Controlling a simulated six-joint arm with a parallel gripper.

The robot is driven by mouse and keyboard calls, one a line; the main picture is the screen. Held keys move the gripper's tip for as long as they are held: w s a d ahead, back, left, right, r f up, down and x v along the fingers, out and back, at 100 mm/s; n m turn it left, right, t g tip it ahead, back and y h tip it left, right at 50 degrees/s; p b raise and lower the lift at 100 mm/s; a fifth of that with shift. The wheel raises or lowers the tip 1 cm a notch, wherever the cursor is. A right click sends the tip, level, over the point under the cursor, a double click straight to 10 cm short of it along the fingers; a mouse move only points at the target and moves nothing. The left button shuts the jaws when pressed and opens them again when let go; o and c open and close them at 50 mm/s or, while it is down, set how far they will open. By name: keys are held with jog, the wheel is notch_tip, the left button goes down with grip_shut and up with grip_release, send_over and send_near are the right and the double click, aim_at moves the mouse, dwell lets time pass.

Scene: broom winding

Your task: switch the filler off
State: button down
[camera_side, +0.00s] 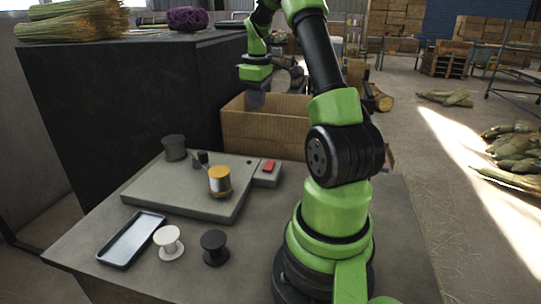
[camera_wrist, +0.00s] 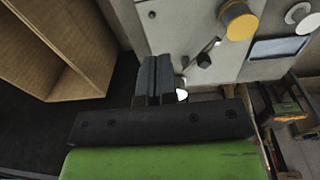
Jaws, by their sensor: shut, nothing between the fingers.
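The filler is a flat grey machine (camera_side: 190,199) on the table, also in the wrist view (camera_wrist: 178,35). A red switch (camera_side: 268,166) sits on a small grey block at its right end in the side view. Whether the switch is on or off is too small to tell. My gripper (camera_side: 256,100) is above and behind the switch, over the cardboard box, apart from both. In the wrist view its fingers (camera_wrist: 153,80) are closed together with nothing between them. The red switch does not show there.
In front are a tray (camera_side: 132,239), a white spool (camera_side: 169,242) and a black spool (camera_side: 214,247). An open cardboard box (camera_side: 265,132) stands behind.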

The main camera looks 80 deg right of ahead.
aim_at(270, 162)
jog(key=shift+g+y, duration=0.3)
jog(key=s+d+f, duration=0.3)
jog(key=shift+d+f, duration=0.1)
jog(key=shift+d, duration=0.05)
jog(key=shift+w, duration=0.1)
notch_tip(270, 162, down, 14)
dwell(0.5)
jog(key=shift+f, duration=0.2)
